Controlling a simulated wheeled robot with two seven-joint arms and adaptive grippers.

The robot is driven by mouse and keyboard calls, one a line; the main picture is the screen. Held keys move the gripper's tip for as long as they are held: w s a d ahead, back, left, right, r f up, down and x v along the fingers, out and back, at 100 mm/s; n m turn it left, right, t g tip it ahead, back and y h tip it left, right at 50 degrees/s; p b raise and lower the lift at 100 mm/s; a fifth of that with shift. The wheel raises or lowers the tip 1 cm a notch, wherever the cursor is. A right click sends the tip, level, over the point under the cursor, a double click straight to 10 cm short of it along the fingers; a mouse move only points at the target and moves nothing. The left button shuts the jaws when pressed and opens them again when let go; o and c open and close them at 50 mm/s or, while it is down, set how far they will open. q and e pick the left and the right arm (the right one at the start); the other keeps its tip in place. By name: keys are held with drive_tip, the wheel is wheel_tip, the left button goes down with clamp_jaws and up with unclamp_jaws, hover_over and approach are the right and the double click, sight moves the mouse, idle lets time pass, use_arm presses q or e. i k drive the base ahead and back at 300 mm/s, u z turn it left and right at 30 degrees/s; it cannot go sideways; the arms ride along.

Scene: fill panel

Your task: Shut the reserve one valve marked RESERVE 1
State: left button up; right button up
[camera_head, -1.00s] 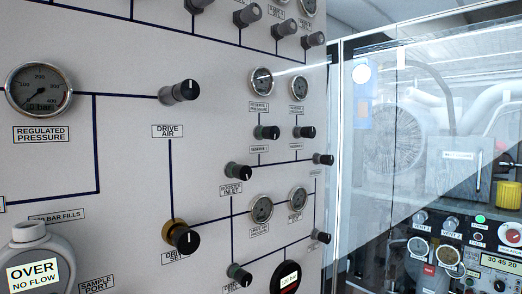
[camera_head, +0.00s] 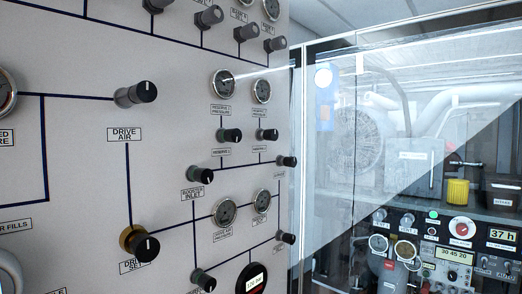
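The panel (camera_head: 80,205) fills the left of the head view. A dark round knob (camera_head: 230,135) sits in its right part, below a round gauge (camera_head: 223,84). The small label (camera_head: 221,151) under this knob seems to read RESERVE 1, though its last character is hard to make out. A similar knob (camera_head: 267,134) with its own label and gauge is just to the right. Whether either valve is open or shut cannot be told. Neither of my grippers is in view.
The DRIVE AIR knob (camera_head: 136,94) and brass-collared drive set knob (camera_head: 140,245) stick out at left. The BOOSTER INLET knob (camera_head: 201,175) is below the reserve knobs. Glass panes (camera_head: 335,200) to the right have machinery and a control board behind them.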

sight(234, 135)
drive_tip(key=z, duration=0.55)
drive_tip(key=k, duration=1.3)
drive_tip(key=z, duration=1.15)
drive_tip(key=i, duration=1.4)
drive_tip(key=u, duration=0.8)
drive_tip(key=i, duration=0.7)
drive_tip(key=u, duration=0.75)
